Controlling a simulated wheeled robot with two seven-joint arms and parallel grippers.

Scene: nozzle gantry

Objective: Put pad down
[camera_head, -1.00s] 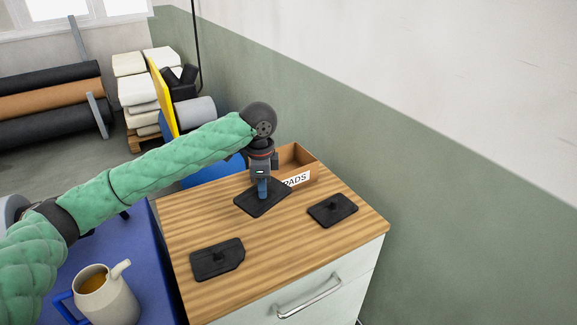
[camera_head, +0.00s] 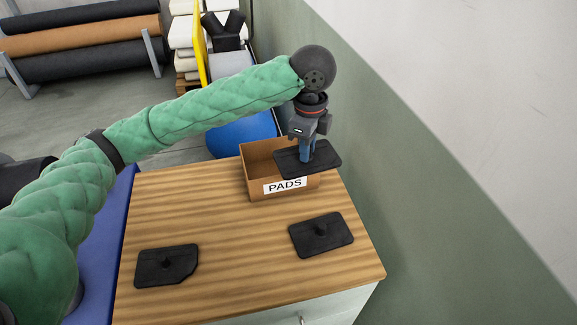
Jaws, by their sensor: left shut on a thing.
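My left gripper (camera_head: 306,152) points down and is shut on a black pad (camera_head: 322,161) by the knob on its top. The held pad is over the right part of the open cardboard box (camera_head: 256,182) labelled PADS and hides part of its opening. I cannot tell whether the pad touches the box rim. Two more black pads lie flat on the wooden cabinet top: one at the front left (camera_head: 166,266) and one at the right (camera_head: 321,234). My right gripper is not in view.
The wooden cabinet top (camera_head: 220,235) is clear between the two lying pads and the box. A green and white wall (camera_head: 420,190) stands close on the right. A blue ball (camera_head: 240,135) is behind the cabinet, and fabric rolls lie at the back left.

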